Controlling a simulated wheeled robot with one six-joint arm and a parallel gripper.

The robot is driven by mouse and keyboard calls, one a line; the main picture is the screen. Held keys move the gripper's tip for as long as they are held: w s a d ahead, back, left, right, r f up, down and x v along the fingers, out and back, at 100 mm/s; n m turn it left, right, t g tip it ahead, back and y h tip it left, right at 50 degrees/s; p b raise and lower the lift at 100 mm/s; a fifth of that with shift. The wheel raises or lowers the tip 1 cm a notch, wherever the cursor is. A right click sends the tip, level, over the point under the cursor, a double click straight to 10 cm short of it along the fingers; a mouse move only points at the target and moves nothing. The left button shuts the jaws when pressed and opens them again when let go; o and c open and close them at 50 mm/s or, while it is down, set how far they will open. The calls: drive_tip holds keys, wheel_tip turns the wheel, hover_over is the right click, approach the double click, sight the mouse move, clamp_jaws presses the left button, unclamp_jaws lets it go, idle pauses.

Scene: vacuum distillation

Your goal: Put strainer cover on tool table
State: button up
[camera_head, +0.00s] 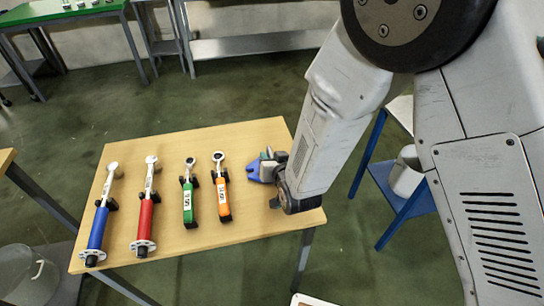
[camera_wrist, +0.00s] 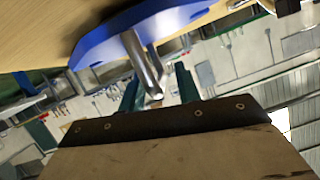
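The blue strainer cover (camera_head: 260,172) is at the right end of the wooden tool table (camera_head: 165,175), low at its surface. Full contact with the top cannot be made out. In the wrist view the cover (camera_wrist: 150,30) shows as a blue plate with a metal handle (camera_wrist: 140,60) pointing toward my gripper. My gripper (camera_wrist: 157,88) has its two teal fingers apart, one on each side of the handle, with gaps visible beside it. In the head view my gripper (camera_head: 272,170) is just right of the cover, partly hidden by my arm.
Blue (camera_head: 98,225), red (camera_head: 146,210), green (camera_head: 189,195) and orange (camera_head: 222,195) wrenches lie on the left and middle of the table. A blue stand (camera_head: 400,190) with a white container (camera_head: 405,175) stands to the right. A grey bucket (camera_head: 30,272) is at lower left.

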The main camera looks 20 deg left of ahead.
drive_tip(key=shift+r, duration=0.1)
drive_tip(key=shift+s+d+r, duration=0.1)
drive_tip(key=shift+s, duration=0.05)
drive_tip(key=v, duration=1.1)
drive_tip(key=shift+s+d, duration=0.2)
drive_tip(key=shift+s, duration=0.05)
drive_tip(key=shift+w+r, duration=0.1)
drive_tip(key=shift+r, duration=0.1)
drive_tip(key=w+d+r+m+g+h, duration=0.1)
drive_tip(key=w+d+r+g+h, duration=0.1)
drive_tip(key=d+r, duration=0.55)
drive_tip(key=w+d+r+m+g+h, duration=0.15)
drive_tip(key=d+r, duration=0.35)
drive_tip(key=d, duration=0.6)
drive_tip(key=s+d+r+m+g+h, duration=0.1)
drive_tip(key=s+d+r+g+h, duration=0.1)
drive_tip(key=s+d+r, duration=0.3)
drive_tip(key=s+d+r+m+g+h, duration=0.1)
drive_tip(key=s+d+r+g, duration=0.3)
drive_tip(key=s+d, duration=1)
drive_tip(key=shift+s+r+h, duration=0.5)
drive_tip(key=shift+s+h, duration=0.05)
drive_tip(key=shift+h, duration=0.2)
